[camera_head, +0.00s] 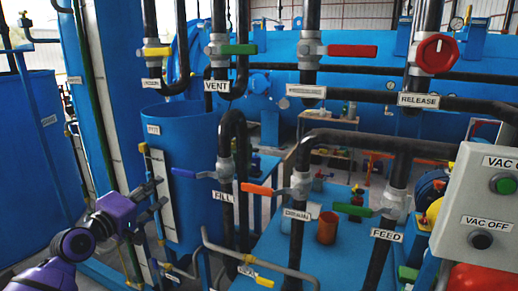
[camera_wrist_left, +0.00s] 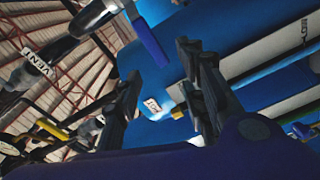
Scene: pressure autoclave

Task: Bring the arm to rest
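My left arm, purple, comes in from the lower left in the head view. Its dark gripper (camera_head: 158,196) is in front of the lower part of the blue tank (camera_head: 190,135), left of the FILL valve. In the left wrist view the two dark fingers (camera_wrist_left: 160,75) stand well apart with nothing between them, so the gripper is open and empty. A blue valve handle (camera_wrist_left: 150,40) shows beyond the fingertips in that view. I cannot tell whether the gripper touches any pipe. My right arm and gripper are in neither view.
Blue-handled FILL (camera_head: 195,174), orange-handled (camera_head: 258,189) and green-handled FEED (camera_head: 352,209) valves stand right of the gripper. Green VENT (camera_head: 240,49) and red (camera_head: 352,51) handles are above. A red RELEASE knob (camera_head: 436,54) and grey VAC control box (camera_head: 478,215) are at right.

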